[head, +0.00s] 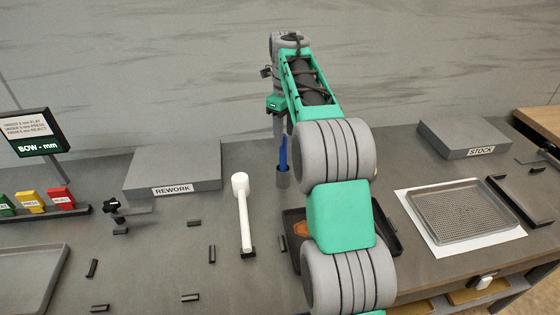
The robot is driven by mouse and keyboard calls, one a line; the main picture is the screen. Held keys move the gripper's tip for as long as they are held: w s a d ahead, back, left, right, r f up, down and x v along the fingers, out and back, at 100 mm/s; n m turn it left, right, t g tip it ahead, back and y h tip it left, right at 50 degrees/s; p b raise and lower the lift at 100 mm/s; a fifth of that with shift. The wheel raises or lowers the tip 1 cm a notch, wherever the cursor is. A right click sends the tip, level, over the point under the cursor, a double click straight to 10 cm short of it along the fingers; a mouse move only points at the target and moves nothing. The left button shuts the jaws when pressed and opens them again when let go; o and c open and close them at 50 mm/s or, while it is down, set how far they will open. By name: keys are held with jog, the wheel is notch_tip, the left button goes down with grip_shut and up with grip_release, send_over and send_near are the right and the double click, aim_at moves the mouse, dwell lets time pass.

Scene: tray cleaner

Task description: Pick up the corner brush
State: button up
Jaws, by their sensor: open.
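A blue handle (283,152), which looks like the corner brush, stands upright in a small grey cup (282,180) near the middle of the bench. The brush's lower end is hidden in the cup. My gripper (279,128) hangs down just above the blue handle, partly hidden by my own arm. It is open. I cannot tell whether its fingers are around the handle or only above it.
A dark tray (294,213) with a brown patch lies partly behind my arm. The REWORK block (172,168) is left, the STOCK block (465,137) right. A perforated tray (462,211) lies on a white sheet. Small dark bars are scattered left.

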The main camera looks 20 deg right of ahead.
aim_at(283, 152)
jog(key=f, duration=0.7)
jog(key=shift+w+a+f+p, duration=0.15)
jog(key=shift+a+f+p, duration=0.05)
jog(key=shift+f+p, duration=0.2)
jog(key=shift+c, duration=0.5)
grip_shut()
